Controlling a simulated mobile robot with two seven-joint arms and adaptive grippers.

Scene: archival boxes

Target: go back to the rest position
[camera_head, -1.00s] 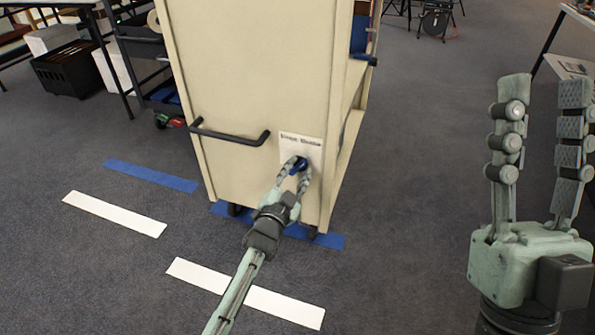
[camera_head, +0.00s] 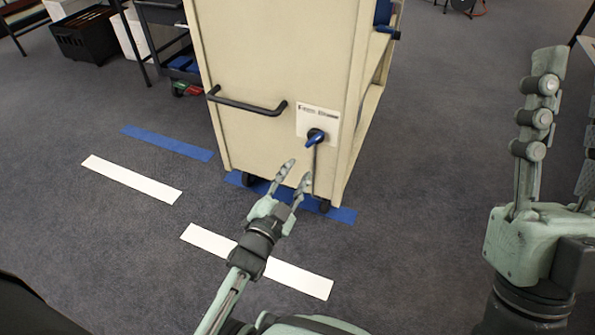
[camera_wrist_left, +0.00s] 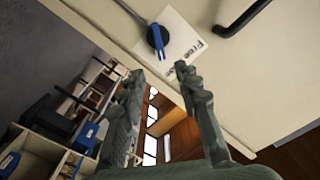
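My left gripper (camera_head: 297,173) is open and empty in the head view, low in front of the cream cart (camera_head: 260,60). Its fingers are apart from the blue knob (camera_head: 316,138) on the cart's end panel and sit below it. In the left wrist view, the two spread fingers (camera_wrist_left: 157,78) have nothing between them, and the blue knob (camera_wrist_left: 157,40) on its black round base shows beyond them. My right gripper (camera_head: 568,85) stands upright at the right edge with its fingers apart. Its right finger is partly cut off by the frame.
A black handle (camera_head: 248,104) sticks out from the cart's end. White strips (camera_head: 130,180) and blue strips (camera_head: 165,143) lie on the grey carpet. A dark shelf cart (camera_head: 165,40) and a black crate (camera_head: 88,38) stand at the back left. The carpet right of the cart is clear.

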